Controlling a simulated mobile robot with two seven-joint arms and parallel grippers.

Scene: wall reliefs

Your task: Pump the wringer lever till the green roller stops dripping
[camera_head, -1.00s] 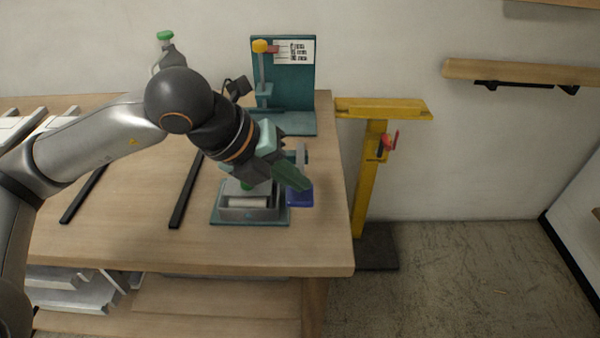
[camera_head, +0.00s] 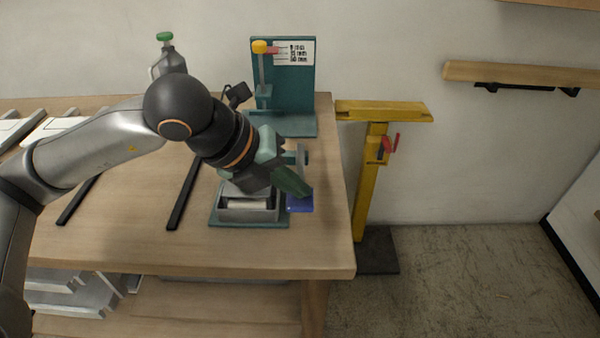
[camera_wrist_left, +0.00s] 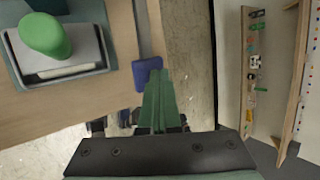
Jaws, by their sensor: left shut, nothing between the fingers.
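The wringer is a grey tray on a teal base (camera_head: 220,217) near the table's front right, with a pale roller (camera_head: 248,205) across its front. A green rounded piece (camera_wrist_left: 45,35), perhaps the green roller, stands on it in the left wrist view; my arm hides it in the head view. A blue plate (camera_head: 301,204), which may be the lever's pad, sits at the wringer's right side and also shows in the left wrist view (camera_wrist_left: 147,73). My left gripper (camera_head: 306,191) is shut and empty, its green fingertips at the blue plate; contact is unclear. Dripping cannot be made out.
A teal stand (camera_head: 300,95) with a yellow knob and a label is behind on the table. A yellow post (camera_head: 367,185) with a red clamp stands just right of the table. Black rails (camera_head: 185,190) lie to the left. Floor at the right is clear.

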